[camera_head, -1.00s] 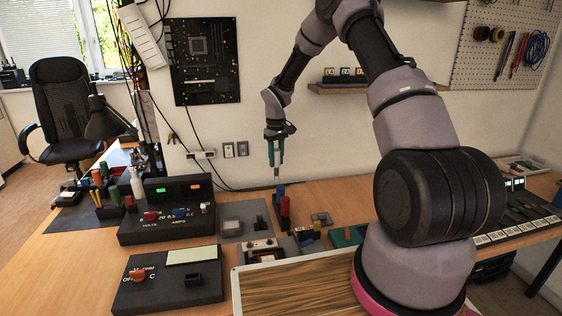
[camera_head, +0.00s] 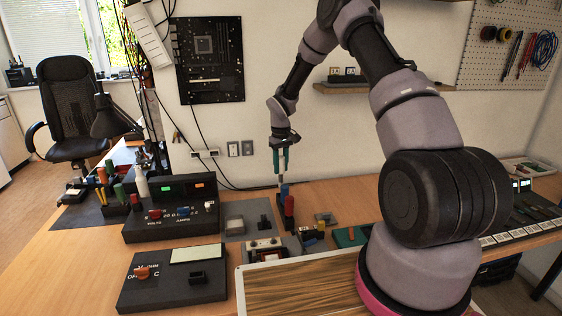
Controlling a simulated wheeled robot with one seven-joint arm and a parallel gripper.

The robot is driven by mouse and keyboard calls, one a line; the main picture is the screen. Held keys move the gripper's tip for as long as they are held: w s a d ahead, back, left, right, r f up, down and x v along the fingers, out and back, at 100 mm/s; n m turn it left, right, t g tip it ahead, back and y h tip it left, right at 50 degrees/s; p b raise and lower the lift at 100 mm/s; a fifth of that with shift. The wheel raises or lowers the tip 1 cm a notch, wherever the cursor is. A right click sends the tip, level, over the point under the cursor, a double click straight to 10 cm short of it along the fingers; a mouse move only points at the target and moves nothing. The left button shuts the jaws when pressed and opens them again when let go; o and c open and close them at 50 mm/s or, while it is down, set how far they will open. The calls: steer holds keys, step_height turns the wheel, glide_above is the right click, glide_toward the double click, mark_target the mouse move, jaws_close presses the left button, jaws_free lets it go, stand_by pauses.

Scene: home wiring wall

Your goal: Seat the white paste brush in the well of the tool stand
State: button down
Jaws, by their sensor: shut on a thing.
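My gripper (camera_head: 280,165), with its teal fingers, points straight down over the back of the bench. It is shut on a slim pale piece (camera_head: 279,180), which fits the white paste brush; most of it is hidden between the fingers. Its lower end shows just above or behind a blue-topped item (camera_head: 284,189). A red upright item (camera_head: 289,206) stands just in front of that. The tool stand's well cannot be made out; it may be in this cluster below the gripper. I cannot tell whether the brush touches anything.
A dark meter box (camera_head: 171,222) and a dark box with an orange knob (camera_head: 171,279) stand at left. A small block with yellow and blue parts (camera_head: 311,236) and a green piece (camera_head: 349,236) lie right of the cluster. A wood-grain board (camera_head: 306,288) lies in front.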

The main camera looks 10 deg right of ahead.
mark_target(281, 182)
steer(key=shift+f, duration=1.25)
steer(key=shift+f, duration=2.85)
steer(key=shift+c, duration=2.3)
jaws_free()
step_height(281, 182, up, 11)
steer(key=shift+f, duration=0.1)
